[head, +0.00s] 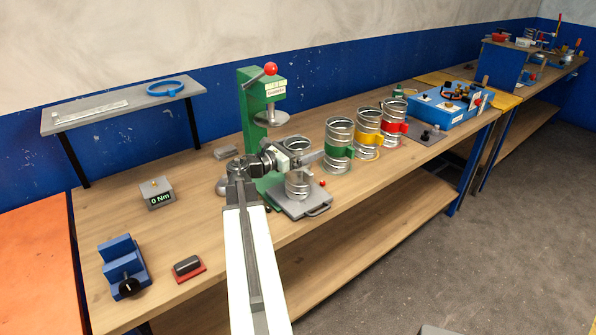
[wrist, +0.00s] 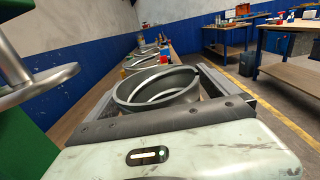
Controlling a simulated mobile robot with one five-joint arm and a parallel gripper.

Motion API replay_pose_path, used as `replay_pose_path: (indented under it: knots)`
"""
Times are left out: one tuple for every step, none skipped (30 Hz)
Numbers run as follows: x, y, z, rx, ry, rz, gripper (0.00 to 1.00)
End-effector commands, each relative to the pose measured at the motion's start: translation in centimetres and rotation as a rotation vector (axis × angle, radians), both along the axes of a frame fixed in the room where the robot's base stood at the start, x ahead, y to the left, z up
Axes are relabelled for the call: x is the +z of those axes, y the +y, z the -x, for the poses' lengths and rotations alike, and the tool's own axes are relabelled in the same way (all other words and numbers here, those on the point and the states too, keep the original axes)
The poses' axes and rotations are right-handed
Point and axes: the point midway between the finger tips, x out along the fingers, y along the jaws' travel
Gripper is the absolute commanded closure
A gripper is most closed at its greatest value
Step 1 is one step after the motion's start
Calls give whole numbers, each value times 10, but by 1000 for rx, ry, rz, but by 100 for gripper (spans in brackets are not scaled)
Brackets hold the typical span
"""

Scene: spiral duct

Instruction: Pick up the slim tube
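A bare spiral metal tube (head: 298,184) stands upright on the grey base plate of the green press. It looks narrower than the banded tubes beside it, though no label marks it as the slim one. My gripper (head: 308,158) is at its top, partly hiding it. In the wrist view, the tube's round open rim (wrist: 158,98) lies between my two spread fingers. My gripper (wrist: 160,85) looks open, with a small gap at the right finger; contact on the left is unclear.
The green press (head: 258,110) with its round plate stands just behind. Tubes with green (head: 338,152), yellow (head: 368,138) and red (head: 394,127) bands stand to the right. A torque display (head: 157,194) and a blue block (head: 122,265) are at left.

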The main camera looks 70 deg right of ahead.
Motion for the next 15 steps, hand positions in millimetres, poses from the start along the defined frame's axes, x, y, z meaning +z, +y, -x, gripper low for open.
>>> replay_pose_path:
  knots:
    - [0,0,0,0,0,0,17]
    - [0,0,0,0,0,0,25]
    - [0,0,0,0,0,0,36]
    - [0,0,0,0,0,0,44]
    - [0,0,0,0,0,0,53]
    - [0,0,0,0,0,0,64]
    - [0,0,-1,0,0,0,72]
    - [0,0,-1,1,0,0,81]
    - [0,1,-1,1,0,0,92]
    - [0,1,-1,1,1,1,95]
    - [0,1,-1,1,1,1,95]
    - [0,0,-1,1,1,1,95]
    - [0,1,-1,1,0,0,95]
    - [0,1,-1,1,0,0,95]
    - [0,1,-1,1,0,0,95]
